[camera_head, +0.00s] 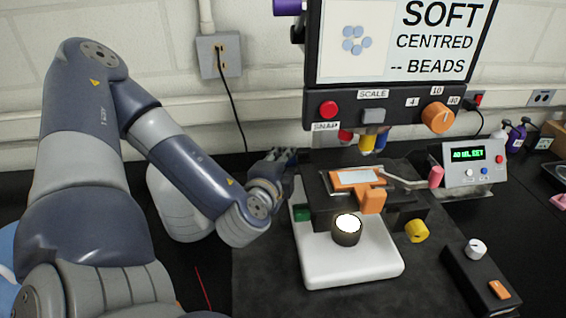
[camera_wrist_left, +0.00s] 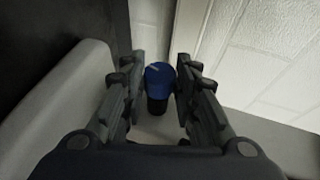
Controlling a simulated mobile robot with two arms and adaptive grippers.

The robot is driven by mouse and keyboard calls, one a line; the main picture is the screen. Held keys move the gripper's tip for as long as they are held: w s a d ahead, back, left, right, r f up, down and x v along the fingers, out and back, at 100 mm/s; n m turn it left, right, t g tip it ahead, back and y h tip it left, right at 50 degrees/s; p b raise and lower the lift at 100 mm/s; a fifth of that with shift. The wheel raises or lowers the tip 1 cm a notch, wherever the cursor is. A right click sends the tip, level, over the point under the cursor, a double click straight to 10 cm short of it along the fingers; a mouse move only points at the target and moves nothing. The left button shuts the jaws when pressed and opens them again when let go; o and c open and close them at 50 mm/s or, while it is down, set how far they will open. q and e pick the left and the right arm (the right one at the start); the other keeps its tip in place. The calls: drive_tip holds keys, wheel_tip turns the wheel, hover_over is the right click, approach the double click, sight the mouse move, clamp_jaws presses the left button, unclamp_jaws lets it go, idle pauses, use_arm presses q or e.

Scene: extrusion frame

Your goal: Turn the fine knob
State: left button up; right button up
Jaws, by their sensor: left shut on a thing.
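A blue knob (camera_wrist_left: 159,76) with a pale mark on its top and a dark lower part shows in the left wrist view. The two fingers of my left gripper (camera_wrist_left: 161,82) stand on either side of it and are shut on it. In the head view my left gripper (camera_head: 280,158) is at the left side of the microscope (camera_head: 322,195), behind its white base (camera_head: 350,268). The blue knob is hidden there. My right gripper is not in view.
A screen (camera_head: 395,45) stands above the stage. An orange slide holder (camera_head: 357,180) sits on the stage over a lit lamp (camera_head: 347,228). A green knob (camera_head: 301,213) is near my left wrist, and a yellow knob (camera_head: 416,231) is at the right. A control box (camera_head: 474,165) stands further right.

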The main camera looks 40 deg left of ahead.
use_arm(q)
drive_tip(key=shift+f, duration=0.1)
idle(0.3)
drive_tip(key=o, duration=1.1)
drive_tip(key=shift+d, duration=0.1)
drive_tip(key=shift+c, duration=0.2)
drive_tip(key=shift+w+r+g+h+p, duration=0.15)
drive_tip(key=shift+r+g+h+p, duration=0.15)
drive_tip(key=shift+g+p, duration=0.1)
